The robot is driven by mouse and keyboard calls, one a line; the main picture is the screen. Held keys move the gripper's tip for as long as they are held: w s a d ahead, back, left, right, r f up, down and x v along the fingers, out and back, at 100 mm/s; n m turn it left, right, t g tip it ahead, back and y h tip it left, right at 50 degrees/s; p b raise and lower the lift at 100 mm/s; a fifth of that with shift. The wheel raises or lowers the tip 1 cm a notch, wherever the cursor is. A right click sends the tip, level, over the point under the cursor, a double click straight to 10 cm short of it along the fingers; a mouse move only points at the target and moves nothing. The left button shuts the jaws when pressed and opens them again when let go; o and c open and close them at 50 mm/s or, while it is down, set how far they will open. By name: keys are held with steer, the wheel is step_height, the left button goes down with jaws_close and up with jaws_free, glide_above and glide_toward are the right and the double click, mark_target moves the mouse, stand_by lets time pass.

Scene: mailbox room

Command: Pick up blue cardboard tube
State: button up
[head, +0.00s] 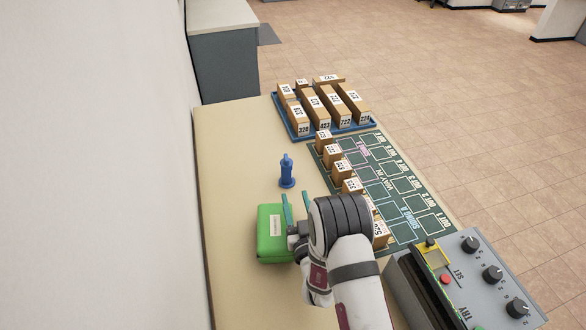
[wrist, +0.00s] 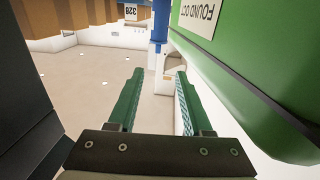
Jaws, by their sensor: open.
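The blue cardboard tube (head: 287,172) stands upright on the tan table, with a wider base and a narrower top. It lies just beyond my gripper's fingertips in the head view. In the wrist view a blue upright piece (wrist: 160,24), which looks like the tube, shows at the top centre, ahead of the gap between the fingers. My gripper (head: 295,198) has its two green fingers apart with nothing between them. The gripper also shows in the wrist view (wrist: 160,76). It does not touch the tube.
A green box (head: 270,240) with a white label is close beside my gripper on the left, and fills the right of the wrist view (wrist: 250,70). Numbered boxes stand on a blue tray (head: 291,132) and a dark green mat (head: 400,205). A grey control box (head: 480,290) is at right.

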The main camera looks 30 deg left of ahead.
mark_target(288, 161)
steer(key=x, duration=0.9)
steer(key=shift+w+a+r, duration=0.1)
steer(key=shift+w+a, duration=0.1)
steer(key=shift+w, duration=0.15)
steer(key=x, duration=0.5)
steer(key=shift+w+d+r, duration=0.1)
steer(key=shift+w+r, duration=0.05)
steer(key=shift+r, duration=0.05)
jaws_close()
stand_by(0.4)
